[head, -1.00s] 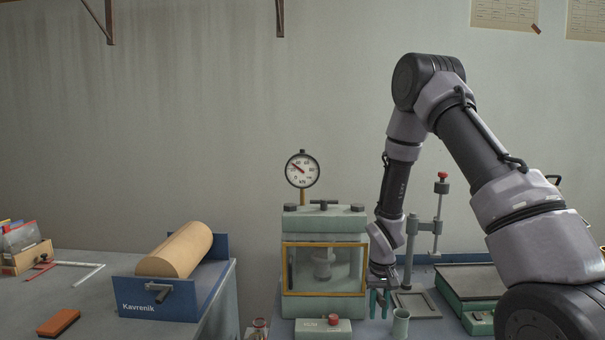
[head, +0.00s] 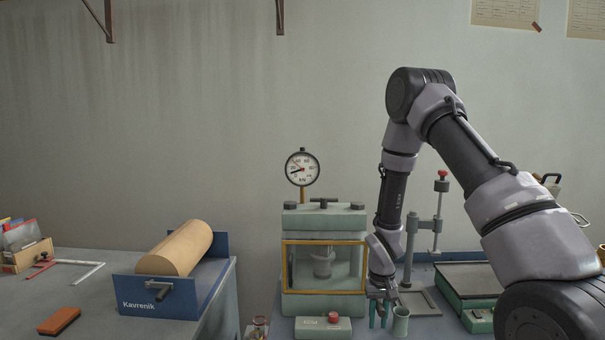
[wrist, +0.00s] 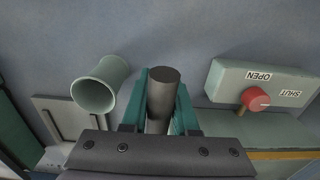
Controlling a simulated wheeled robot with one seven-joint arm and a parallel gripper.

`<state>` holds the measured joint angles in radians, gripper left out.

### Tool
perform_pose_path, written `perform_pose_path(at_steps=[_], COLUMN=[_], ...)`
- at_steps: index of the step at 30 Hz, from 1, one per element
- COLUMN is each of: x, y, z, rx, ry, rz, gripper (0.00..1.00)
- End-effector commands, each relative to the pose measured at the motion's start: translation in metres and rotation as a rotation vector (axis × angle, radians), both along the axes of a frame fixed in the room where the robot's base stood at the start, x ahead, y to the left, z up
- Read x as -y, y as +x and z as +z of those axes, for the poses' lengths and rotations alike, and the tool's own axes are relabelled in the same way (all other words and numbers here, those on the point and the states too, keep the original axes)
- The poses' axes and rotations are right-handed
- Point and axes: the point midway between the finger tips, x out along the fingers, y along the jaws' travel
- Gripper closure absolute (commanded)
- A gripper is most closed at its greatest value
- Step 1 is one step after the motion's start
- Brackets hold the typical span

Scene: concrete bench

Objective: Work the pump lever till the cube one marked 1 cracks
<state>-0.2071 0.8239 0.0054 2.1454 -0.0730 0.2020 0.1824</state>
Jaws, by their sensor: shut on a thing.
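My gripper (head: 380,310) has its teal fingers shut on the end of the pump lever, a dark round rod (wrist: 160,95) that stands between them in the wrist view. In the head view the lever is mostly hidden by the gripper. The press (head: 324,222) stands left of the gripper. Behind its yellow-framed window (head: 325,243) a pale grey piece (head: 322,264) shows dimly; I cannot read a mark or make out a crack. On the dial gauge (head: 302,168) the dark needle points left and slightly down, and a red hand points up-left.
A valve block (wrist: 268,85) marked OPEN and SHUT has a red knob (wrist: 256,99), just left of my gripper in the head view. A grey-green cup (head: 400,322) stands close right. A stand (head: 438,225) and a scale (head: 470,282) are further right.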

Motion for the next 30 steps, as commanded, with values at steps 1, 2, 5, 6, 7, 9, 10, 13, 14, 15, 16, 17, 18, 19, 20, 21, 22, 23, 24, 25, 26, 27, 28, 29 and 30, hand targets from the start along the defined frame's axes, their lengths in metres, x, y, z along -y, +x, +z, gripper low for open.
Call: perform_pose_path(at_steps=[1,2,5,6,7,9,10,13,14,15,16,17,18,19,20,21,22,23,24,25,26,27,28,29,30], x=[0.0,0.0,0.0,0.0,0.0,0.0,0.0,0.0,0.0,0.0,0.0,0.0,0.0,0.0,0.0,0.0,0.0,0.0,0.0,0.0,0.0,0.0,0.0,0.0,0.0], y=[0.003,0.004,0.007,0.007,0.008,0.008,0.008,0.009,0.01,0.012,0.014,0.015,0.017,0.019,0.02,0.022,0.023,0.024,0.024,0.024,0.024,0.024,0.024,0.024,0.024], z=[0.008,0.012,0.025,0.029,0.032,0.036,0.037,0.041,0.043,0.047,0.051,0.055,0.061,0.064,0.067,0.071,0.074,0.076,0.078,0.079,0.08,0.08,0.08,0.08,0.08], rx=[0.006,0.007,0.007,0.006,0.006,0.005,0.004,0.004,0.005,0.006,0.005,0.007,0.006,0.006,0.006,0.005,0.006,0.006,0.004,0.004,0.003,0.003,0.003,0.003,0.002], ry=[0.001,0.001,0.001,0.001,0.001,0.001,0.001,0.001,0.001,0.001,0.001,0.001,0.001,0.001,0.001,0.001,0.001,0.001,0.001,0.001,0.001,0.0,0.0,0.0,0.0], rz=[0.0,0.0,-0.001,-0.001,0.0,0.001,0.001,0.001,0.001,0.001,0.0,0.0,-0.001,-0.001,0.0,0.0,0.0,0.0,0.0,0.0,0.0,0.0,0.0,0.0,0.0], gripper=[1.0,1.0,1.0,1.0,1.0,1.0,1.0,1.0,1.0,1.0,1.0,1.0,1.0,1.0,1.0,1.0,1.0,1.0,1.0,1.0,1.0,1.0,1.0,1.0,1.0])
